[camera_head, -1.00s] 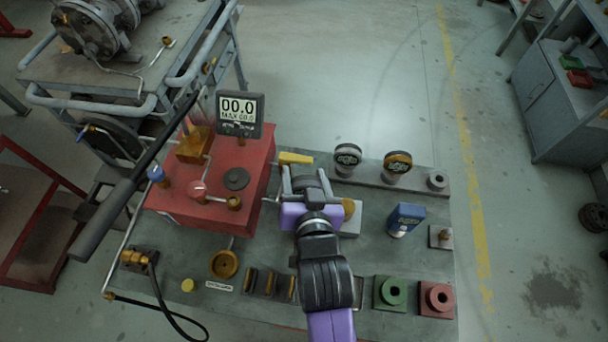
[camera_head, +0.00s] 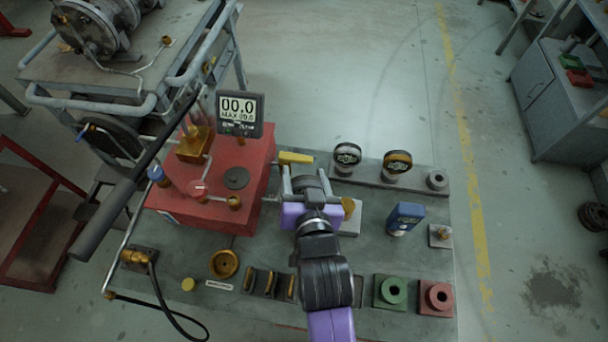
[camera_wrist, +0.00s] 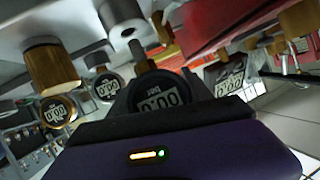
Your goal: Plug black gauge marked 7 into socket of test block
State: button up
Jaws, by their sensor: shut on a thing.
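My gripper (camera_head: 306,182) is over the middle of the bench, its two grey fingers shut on a black round gauge (camera_wrist: 157,92). In the wrist view the gauge's digital face sits between the fingers; its mark cannot be read. In the head view the gauge is mostly hidden by the gripper. A pale grey block (camera_head: 351,222), likely the test block, lies just right of and below my gripper, with a brass knob (camera_head: 348,206) beside the purple palm. My gripper hides part of the block. A pale cylinder with a hole (camera_wrist: 125,28) shows near the held gauge; whether they touch cannot be told.
A rack at the back holds a black gauge (camera_head: 347,156), a brown-rimmed gauge (camera_head: 398,162) and an empty round holder (camera_head: 437,180). The red pump (camera_head: 225,185) with its display stands left. A blue device (camera_head: 406,217) and green (camera_head: 390,292) and red (camera_head: 436,298) blocks stand right.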

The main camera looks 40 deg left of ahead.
jog(key=shift+f+b, duration=1.05)
jog(key=shift+f, duration=0.65)
jog(key=o, duration=1.6)
jog(key=shift+o, duration=0.2)
jog(key=v, duration=0.7)
jog(key=shift+s+d, duration=0.15)
jog(key=shift+s+d+r, duration=0.1)
jog(key=shift+r, duration=0.05)
